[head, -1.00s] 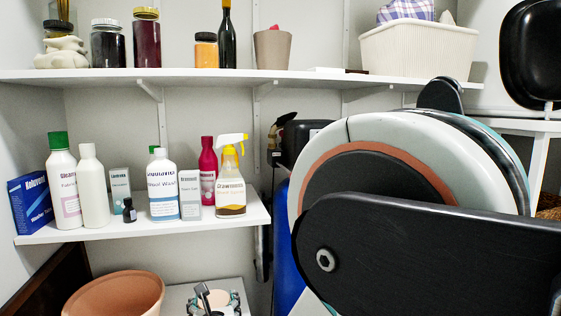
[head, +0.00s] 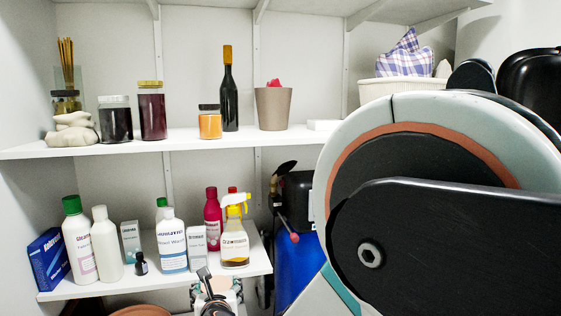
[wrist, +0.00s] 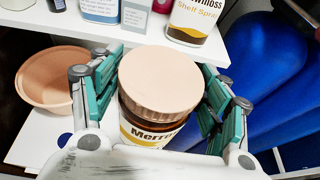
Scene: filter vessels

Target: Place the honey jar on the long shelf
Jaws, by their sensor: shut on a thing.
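My gripper (wrist: 156,92) is shut on the honey jar (wrist: 160,82), with teal-lined fingers on both sides of it. The jar has a wide tan lid, brown contents and a pale label beginning "Merro"; its lower part is hidden. In the head view my gripper (head: 216,292) is at the bottom edge, in front of the lower shelf, and the jar is hard to make out there. The long shelf (head: 185,139) is the white upper shelf, well above my gripper.
The long shelf bears dark jars (head: 152,112), an orange jar (head: 210,123), a bottle (head: 229,95), a beige pot (head: 274,108) and a basket (head: 400,92). The lower shelf (head: 95,284) is crowded with bottles. A terracotta pot (wrist: 42,78) stands below. Shelf room shows between the jars.

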